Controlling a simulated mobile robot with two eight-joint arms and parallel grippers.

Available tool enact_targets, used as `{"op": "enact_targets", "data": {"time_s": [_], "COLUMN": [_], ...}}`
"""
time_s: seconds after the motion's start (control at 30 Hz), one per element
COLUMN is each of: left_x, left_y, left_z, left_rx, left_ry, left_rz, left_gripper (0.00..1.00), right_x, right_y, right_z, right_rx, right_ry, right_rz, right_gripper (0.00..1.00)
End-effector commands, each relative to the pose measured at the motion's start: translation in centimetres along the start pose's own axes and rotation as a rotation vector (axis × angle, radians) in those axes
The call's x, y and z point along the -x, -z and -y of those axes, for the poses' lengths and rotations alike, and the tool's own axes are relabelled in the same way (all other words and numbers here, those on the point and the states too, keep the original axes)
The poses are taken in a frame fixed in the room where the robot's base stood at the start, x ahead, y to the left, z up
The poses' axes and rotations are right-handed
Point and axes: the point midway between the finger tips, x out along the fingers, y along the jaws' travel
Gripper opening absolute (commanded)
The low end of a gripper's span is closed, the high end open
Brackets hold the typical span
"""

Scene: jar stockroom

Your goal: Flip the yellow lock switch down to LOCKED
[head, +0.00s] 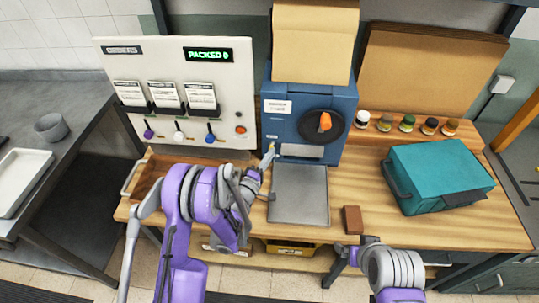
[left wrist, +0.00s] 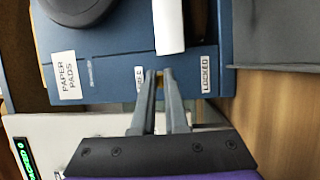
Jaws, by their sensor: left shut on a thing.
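The blue machine (head: 310,108) stands at the back of the wooden bench. In the left wrist view its blue front (left wrist: 120,72) carries a FREE label (left wrist: 139,74) and a LOCKED label (left wrist: 206,74). The yellow lock switch (left wrist: 160,80) shows as a small bit of yellow between the fingers; most of it is hidden. My left gripper (left wrist: 160,72) is shut on it, the fingertips lying between the two labels. In the head view my left gripper (head: 268,156) is at the machine's lower left edge. My right gripper (head: 347,254) is low at the bench's front edge; its jaws are unclear.
A grey metal plate (head: 299,195) lies before the machine. A brown block (head: 352,220) and a teal case (head: 440,175) are to the right. Several small jars (head: 407,123) stand behind. A white panel (head: 180,70) with a lit PACKED sign (head: 208,55) is at left.

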Motion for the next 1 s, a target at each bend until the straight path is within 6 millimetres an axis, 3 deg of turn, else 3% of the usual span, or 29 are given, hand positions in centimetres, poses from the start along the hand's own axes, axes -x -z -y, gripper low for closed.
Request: {"op": "enact_targets", "data": {"time_s": [0.13,0.17,0.3,0.67,1.0], "left_x": [0.0,0.0,0.0,0.8,7.3], "left_y": [0.0,0.0,0.0,0.0,-0.1], "left_z": [0.0,0.0,0.0,0.2,0.7], "left_rx": [0.001,0.001,0.001,0.002,0.004], "left_ry": [0.0,0.0,0.0,0.003,0.006], "left_rz": [0.001,0.001,0.001,-0.001,-0.002], "left_gripper": [0.0,0.16,0.41,0.41,0.41], "right_x": [0.0,0.0,0.0,-0.3,-3.4], "right_y": [0.0,0.0,0.0,-0.5,-4.7], "right_z": [0.0,0.0,0.0,0.0,0.0], "right_rx": [0.0,0.0,0.0,0.0,0.0], "right_ry": [0.0,0.0,0.0,0.0,0.0], "right_rz": [0.0,0.0,0.0,0.006,0.046], "right_gripper": [0.9,0.9,0.9,0.9,0.9]}}
